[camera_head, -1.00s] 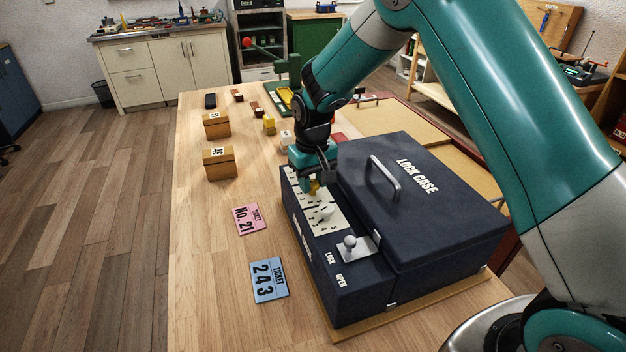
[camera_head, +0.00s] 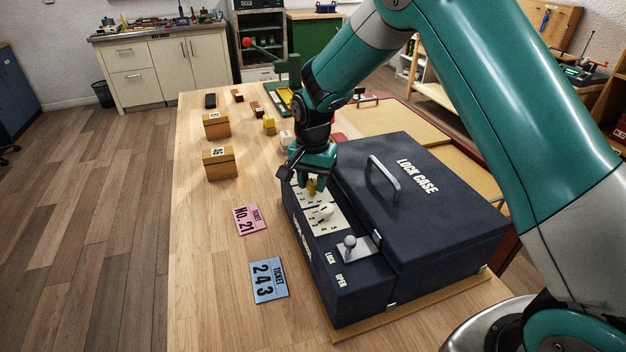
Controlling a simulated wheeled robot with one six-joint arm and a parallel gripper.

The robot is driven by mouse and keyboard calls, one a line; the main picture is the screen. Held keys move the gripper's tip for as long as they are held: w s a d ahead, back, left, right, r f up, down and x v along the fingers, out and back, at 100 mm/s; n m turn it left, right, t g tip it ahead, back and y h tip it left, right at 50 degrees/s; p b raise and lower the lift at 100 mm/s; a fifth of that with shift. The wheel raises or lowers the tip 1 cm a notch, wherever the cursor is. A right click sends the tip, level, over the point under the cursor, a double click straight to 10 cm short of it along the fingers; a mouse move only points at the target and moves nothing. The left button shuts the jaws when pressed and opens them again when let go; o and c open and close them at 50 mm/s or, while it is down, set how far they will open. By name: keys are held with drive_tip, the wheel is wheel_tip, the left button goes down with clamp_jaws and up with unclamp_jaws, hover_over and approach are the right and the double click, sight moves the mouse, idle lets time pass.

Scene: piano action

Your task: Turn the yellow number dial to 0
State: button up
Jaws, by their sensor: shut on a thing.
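A dark blue lock case (camera_head: 440,215) stands on the wooden table, with a strip of white number plates on its left ledge. The yellow dial (camera_head: 311,187) is on the far part of this strip. My gripper (camera_head: 312,183) points down over it and is shut on it. The fingers hide most of the dial and its numbers, so its setting cannot be read. A white dial (camera_head: 325,210) sits just nearer on the strip. A silver lever knob (camera_head: 350,243) stands nearer still, by the LOCK and OPEN labels.
A pink ticket "No. 21" (camera_head: 249,219) and a blue ticket "243" (camera_head: 268,280) lie left of the case. Wooden boxes (camera_head: 219,163) and small blocks stand farther back. The case's metal handle (camera_head: 384,180) rises right of my gripper.

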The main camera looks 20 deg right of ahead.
sight(313, 183)
drive_tip(key=shift+w+r+m, duration=0.1)
drive_tip(key=shift+m, duration=0.5)
drive_tip(key=o, duration=0.9)
wheel_tip(313, 183, up, 17)
drive_tip(key=shift+r+b, duration=0.2)
drive_tip(key=shift+b, duration=0.95)
drive_tip(key=s+a+n+y, duration=0.1)
drive_tip(key=s+n, duration=0.4)
drive_tip(key=s, duration=0.5)
drive_tip(key=s+a+n+y, duration=0.1)
drive_tip(key=s+a+n, duration=0.1)
drive_tip(key=s+n, duration=0.4)
drive_tip(key=s+a+f+n+y, duration=0.1)
drive_tip(key=s+n, duration=0.4)
drive_tip(key=s, duration=1)
drive_tip(key=shift+s+a+y, duration=0.15)
drive_tip(key=shift+a+y, duration=0.3)
drive_tip(key=shift+y, duration=0.15)
